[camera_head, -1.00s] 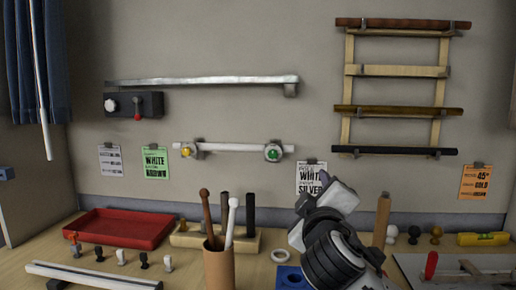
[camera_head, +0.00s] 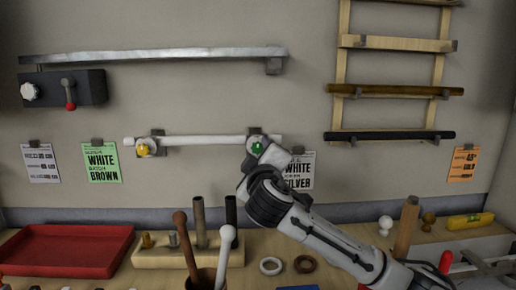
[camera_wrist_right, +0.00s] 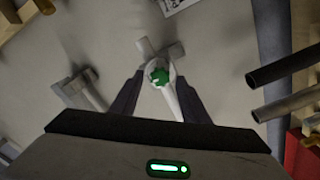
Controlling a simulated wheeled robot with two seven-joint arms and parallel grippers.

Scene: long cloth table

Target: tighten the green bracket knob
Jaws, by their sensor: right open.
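The green knob (camera_head: 257,146) is on the right wall bracket (camera_head: 254,134), which holds the right part of a white rod (camera_head: 200,141). A yellow knob (camera_head: 143,150) is on the left bracket. My right gripper (camera_head: 262,152) is right at the green knob, partly covering its lower side. In the right wrist view the green knob (camera_wrist_right: 159,75) shows just beyond and between the two dark fingers of my open right gripper (camera_wrist_right: 158,95). I cannot tell whether the fingers touch it. My left gripper is out of view.
A silver rail (camera_head: 160,54) and a dark box with a red-tipped lever (camera_head: 70,92) are on the wall above left. A wooden rack (camera_head: 390,90) hangs at the right. A red tray (camera_head: 65,252), a peg block and a cup of rods stand on the table below.

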